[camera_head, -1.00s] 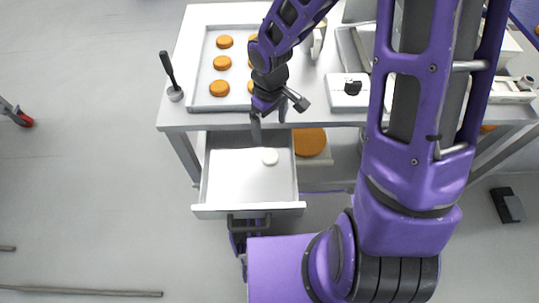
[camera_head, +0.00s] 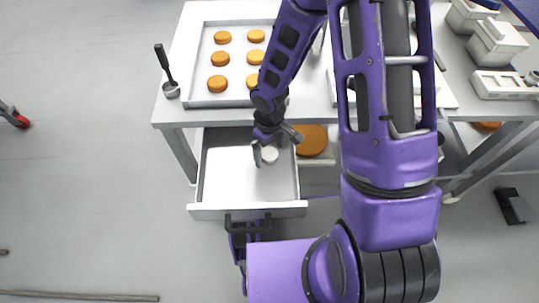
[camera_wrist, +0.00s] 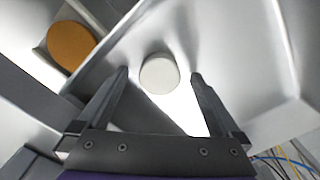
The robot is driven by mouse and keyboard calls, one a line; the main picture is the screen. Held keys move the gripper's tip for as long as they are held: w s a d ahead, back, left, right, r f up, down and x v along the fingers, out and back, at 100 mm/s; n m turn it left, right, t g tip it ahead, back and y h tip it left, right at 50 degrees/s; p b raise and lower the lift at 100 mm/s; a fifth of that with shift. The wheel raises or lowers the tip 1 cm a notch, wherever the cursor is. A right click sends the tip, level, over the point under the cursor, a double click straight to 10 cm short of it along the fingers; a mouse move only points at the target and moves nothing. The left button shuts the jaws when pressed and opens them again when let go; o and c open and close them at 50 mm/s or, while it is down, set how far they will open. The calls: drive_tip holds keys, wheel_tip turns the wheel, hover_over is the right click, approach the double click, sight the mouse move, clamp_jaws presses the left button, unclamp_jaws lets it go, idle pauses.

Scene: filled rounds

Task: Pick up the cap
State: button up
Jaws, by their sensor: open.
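The cap is a small white disc (camera_wrist: 160,74) lying on the floor of the open drawer (camera_head: 228,180). In the head view the cap (camera_head: 270,156) is partly behind my fingers, near the drawer's back right. My gripper (camera_head: 266,148) is open and empty, down inside the drawer area above the cap. In the wrist view my two fingers (camera_wrist: 160,76) stand apart, with the cap showing between and just beyond their tips. I cannot tell the exact height of the fingertips over the cap.
The drawer's side walls and front rim (camera_head: 247,211) surround my gripper. The table edge is just behind it. A brown round (camera_head: 311,140) lies on a lower shelf right of the drawer. A tray (camera_head: 207,98) of several brown rounds and a dark-handled tool (camera_head: 166,66) are on the table.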

drive_tip(key=c, duration=1.4)
drive_tip(key=shift+r, duration=0.1)
